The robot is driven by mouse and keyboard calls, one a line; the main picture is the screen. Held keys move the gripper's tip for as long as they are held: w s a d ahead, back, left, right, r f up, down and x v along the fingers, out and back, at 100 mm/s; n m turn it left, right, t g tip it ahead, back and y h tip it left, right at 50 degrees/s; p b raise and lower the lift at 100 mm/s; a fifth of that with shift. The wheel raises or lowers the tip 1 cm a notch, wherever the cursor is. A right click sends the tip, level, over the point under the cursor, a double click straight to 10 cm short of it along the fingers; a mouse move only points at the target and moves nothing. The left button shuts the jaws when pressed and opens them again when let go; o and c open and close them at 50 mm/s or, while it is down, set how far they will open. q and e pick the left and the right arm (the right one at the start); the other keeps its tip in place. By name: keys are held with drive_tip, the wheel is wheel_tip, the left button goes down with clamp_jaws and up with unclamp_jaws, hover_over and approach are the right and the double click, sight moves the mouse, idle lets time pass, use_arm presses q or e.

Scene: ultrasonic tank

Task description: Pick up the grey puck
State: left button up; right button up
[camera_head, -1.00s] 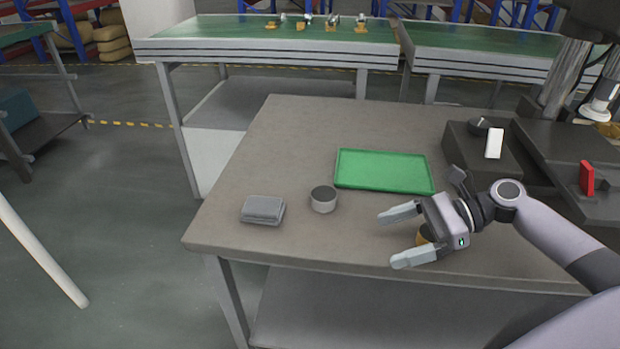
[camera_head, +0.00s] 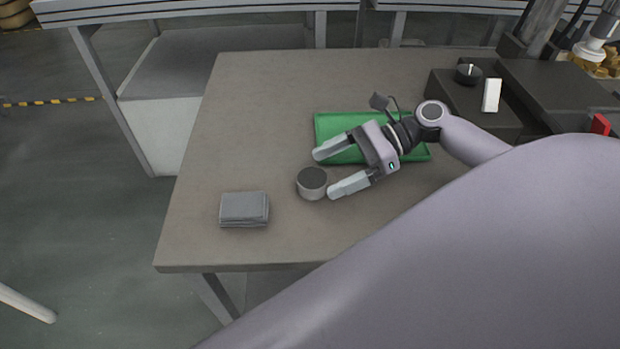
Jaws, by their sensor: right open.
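The grey puck (camera_head: 312,185) is a short round cylinder with a dark top and a lighter side. It stands upright on the grey-brown table (camera_head: 262,115). My right gripper (camera_head: 322,173) is open, with its two fingers pointing left toward the puck. One fingertip is just above the puck in the picture and the other just right of it. I cannot tell whether they touch it. Nothing is held between the fingers. My left gripper is not in view.
A folded grey cloth (camera_head: 244,209) lies left of the puck. A green tray (camera_head: 332,124) lies under and behind my right gripper. A dark unit (camera_head: 446,98) with a white block (camera_head: 491,95) stands at the right. The table's back left is clear. My right arm hides the front right.

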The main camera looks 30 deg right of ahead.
sight(313, 177)
drive_tip(key=x, duration=0.4)
drive_tip(key=shift+w+a+f, duration=0.15)
drive_tip(key=shift+w+f, duration=0.05)
drive_tip(key=shift+f, duration=0.05)
drive_tip(key=c, duration=1.2)
drive_tip(key=shift+r, duration=0.1)
